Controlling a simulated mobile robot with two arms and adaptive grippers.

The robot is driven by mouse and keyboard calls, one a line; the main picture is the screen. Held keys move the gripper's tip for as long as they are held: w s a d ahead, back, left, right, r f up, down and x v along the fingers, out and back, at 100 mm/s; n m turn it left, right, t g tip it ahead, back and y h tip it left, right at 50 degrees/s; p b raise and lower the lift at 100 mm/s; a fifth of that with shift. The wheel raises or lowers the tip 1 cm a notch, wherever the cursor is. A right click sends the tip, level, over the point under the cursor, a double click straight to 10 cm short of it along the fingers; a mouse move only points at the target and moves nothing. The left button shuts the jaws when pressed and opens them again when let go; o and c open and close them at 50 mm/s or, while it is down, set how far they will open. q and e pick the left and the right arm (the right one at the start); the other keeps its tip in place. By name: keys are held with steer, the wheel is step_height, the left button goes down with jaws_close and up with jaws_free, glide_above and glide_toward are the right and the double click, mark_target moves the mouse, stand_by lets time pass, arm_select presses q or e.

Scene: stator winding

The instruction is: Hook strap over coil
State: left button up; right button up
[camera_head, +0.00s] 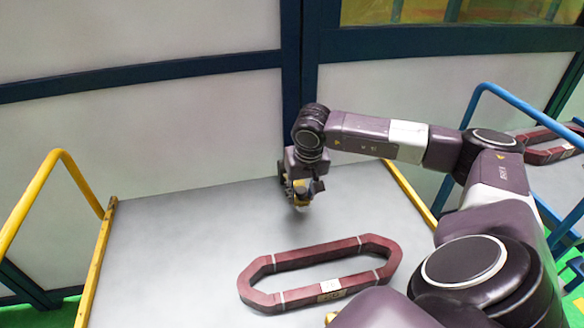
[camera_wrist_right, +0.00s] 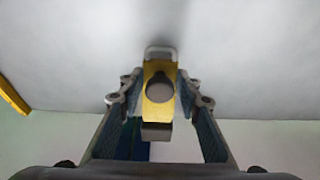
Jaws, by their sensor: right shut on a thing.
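The coil (camera_head: 315,255) is a dark red, long ring with pale bands and a white label on its near side. It lies flat on the grey table in the head view. My right gripper (camera_head: 302,195) is over the far part of the table, beyond the coil and apart from it, pointing down. It is shut on a yellow strap piece (camera_wrist_right: 159,80) with a round grey knob and a pale loop at its far end. In the head view that piece is small and partly hidden by the gripper. My left gripper is not in view.
The table (camera_head: 150,250) is clear left of the coil and has yellow side rails (camera_head: 98,255). A blue-railed cart with another dark red coil (camera_head: 545,150) stands at the right. A pale wall with dark blue frames is behind the table.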

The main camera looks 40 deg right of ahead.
steer(key=shift+s+a+b, duration=0.2)
steer(key=shift+s+a, duration=0.4)
steer(key=shift+s, duration=0.45)
steer(key=shift+s+a+b, duration=0.2)
steer(key=shift+s+a, duration=0.35)
steer(key=shift+s, duration=0.55)
steer(key=shift+s+a+b, duration=0.2)
steer(key=shift+s+a, duration=0.4)
steer(key=shift+s, duration=0.45)
steer(key=shift+s+a+b, duration=0.2)
steer(key=shift+s+a, duration=0.15)
steer(key=shift+s, duration=0.3)
steer(key=shift+s+a+b, duration=0.15)
steer(key=shift+s+a, duration=0.2)
steer(key=shift+s, duration=0.25)
